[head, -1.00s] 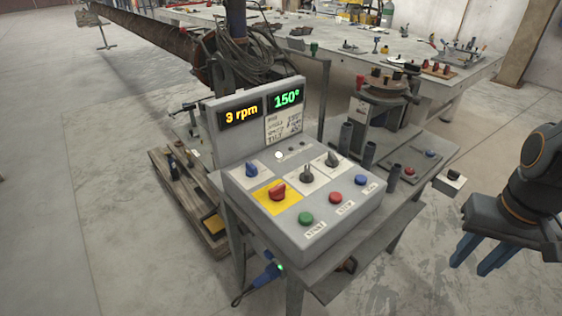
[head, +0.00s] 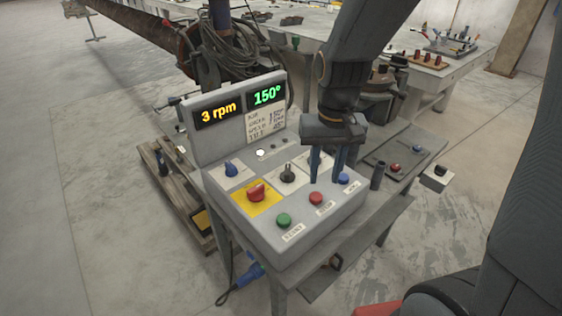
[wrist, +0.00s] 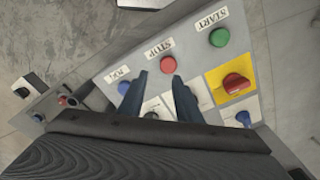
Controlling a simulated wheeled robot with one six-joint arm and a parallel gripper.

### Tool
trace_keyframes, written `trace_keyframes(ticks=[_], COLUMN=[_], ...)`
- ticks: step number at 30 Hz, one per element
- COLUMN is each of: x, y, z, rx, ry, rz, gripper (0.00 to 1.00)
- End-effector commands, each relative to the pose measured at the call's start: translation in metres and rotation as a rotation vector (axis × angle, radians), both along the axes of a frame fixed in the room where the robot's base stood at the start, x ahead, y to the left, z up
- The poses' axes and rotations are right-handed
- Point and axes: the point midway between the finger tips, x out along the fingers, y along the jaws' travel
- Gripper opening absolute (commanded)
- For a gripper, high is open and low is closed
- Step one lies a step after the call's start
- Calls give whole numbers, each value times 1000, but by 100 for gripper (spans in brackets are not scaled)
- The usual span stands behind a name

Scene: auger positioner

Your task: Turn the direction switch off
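The control box (head: 258,222) carries a blue knob (head: 231,169), a black knob (head: 288,174) on a white plate, and a red knob (head: 256,192) on a yellow plate. A second black knob, at the box's right, is mostly hidden behind my gripper in the head view; a dark knob shows between the fingers in the wrist view (wrist: 151,115). The plate lettering is too small to read, so I cannot tell which knob is the direction switch. My gripper (head: 327,180) points down over the box's right part, open and empty, its fingers apart in the wrist view (wrist: 159,77).
Green (head: 284,220), red (head: 316,198) and blue (head: 343,179) push buttons line the box's front. Displays (head: 218,112) behind read 3 rpm and 150°. A dark upright tube (head: 378,175) stands right of the box. A pallet (head: 170,195) lies left.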

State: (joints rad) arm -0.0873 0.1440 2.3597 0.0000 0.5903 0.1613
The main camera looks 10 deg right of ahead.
Motion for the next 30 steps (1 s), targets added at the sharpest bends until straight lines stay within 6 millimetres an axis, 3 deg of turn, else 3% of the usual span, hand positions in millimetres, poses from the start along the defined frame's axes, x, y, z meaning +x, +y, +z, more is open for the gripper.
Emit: trace_keyframes(ticks=[3,10,14,24,30], x=[38,77,81,80,81], y=[31,70,75,74,74], z=[18,35,32,-17,-36], rx=[2,-1,-2,-3,-2], ry=[18,44,50,51,49], rz=[-39,-105,-118,-119,-119], gripper=[31,31,31,31,31])
